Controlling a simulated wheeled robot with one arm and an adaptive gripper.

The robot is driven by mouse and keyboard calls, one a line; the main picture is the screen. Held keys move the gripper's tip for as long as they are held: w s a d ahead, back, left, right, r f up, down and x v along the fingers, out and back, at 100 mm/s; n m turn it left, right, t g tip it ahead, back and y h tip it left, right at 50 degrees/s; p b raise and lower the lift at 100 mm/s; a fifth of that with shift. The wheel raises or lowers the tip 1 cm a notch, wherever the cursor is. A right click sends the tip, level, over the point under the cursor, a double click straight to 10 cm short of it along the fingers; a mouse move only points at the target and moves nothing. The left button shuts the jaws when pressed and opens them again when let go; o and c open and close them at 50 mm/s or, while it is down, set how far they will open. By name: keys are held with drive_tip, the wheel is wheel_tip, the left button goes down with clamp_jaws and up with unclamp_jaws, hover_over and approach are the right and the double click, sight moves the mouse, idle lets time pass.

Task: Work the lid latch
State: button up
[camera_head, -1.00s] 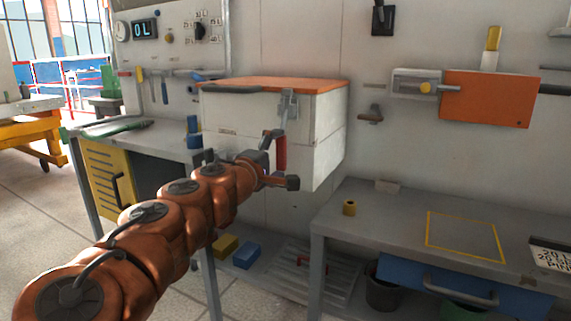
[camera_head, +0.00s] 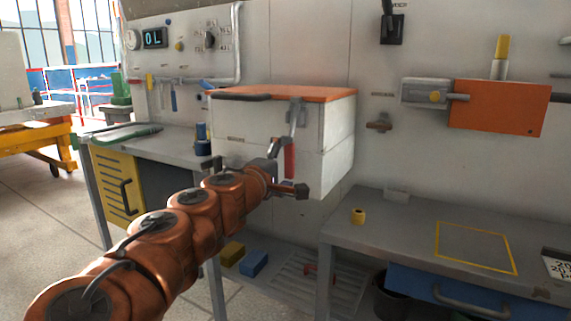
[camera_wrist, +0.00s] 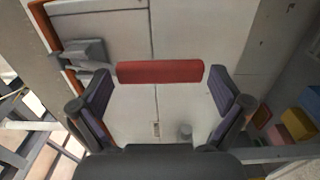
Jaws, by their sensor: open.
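A white box (camera_head: 258,131) with an orange lid (camera_head: 285,93) is on the wall, and the lid lies shut on it. A grey latch (camera_head: 296,112) hangs at the lid's front edge, with a red handle (camera_head: 289,164) below it. My gripper (camera_head: 287,168) is open at the box front, with one finger above and one below the handle's level. In the wrist view the red handle (camera_wrist: 160,72) lies across the gap between the fingertips, apart from both. The grey latch bracket (camera_wrist: 85,53) shows to its left. My arm hides the lower left of the box.
An orange panel (camera_head: 498,107) is on the wall. A left bench (camera_head: 165,148) has a yellow cabinet door (camera_head: 119,186). Yellow and blue blocks lie below.

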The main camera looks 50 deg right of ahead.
drive_tip(key=s+a, duration=0.1)
drive_tip(key=a, duration=0.6)
drive_tip(key=shift+s+a, duration=0.15)
drive_tip(key=shift+s, duration=0.1)
idle(0.3)
idle(0.7)
drive_tip(key=s+a+r+g+y+p, duration=0.1)
drive_tip(key=s+a+r+y+p, duration=0.1)
drive_tip(key=s+a+y+p, duration=0.4)
drive_tip(key=s+a+r+m+g+y+p, duration=0.1)
drive_tip(key=s+a+y+p, duration=0.5)
drive_tip(key=a+p, duration=0.6)
drive_tip(key=s+a+r+m+g+y+p, duration=0.1)
drive_tip(key=s+a+r+g+y+p, duration=0.2)
drive_tip(key=a+p, duration=0.6)
drive_tip(key=s+r+y+p, duration=0.2)
drive_tip(key=s+p, duration=0.1)
drive_tip(key=p, duration=0.7)
drive_tip(key=shift+s+a+r+y, duration=0.25)
drive_tip(key=shift+s+a+y, duration=0.05)
drive_tip(key=shift+a+y, duration=0.1)
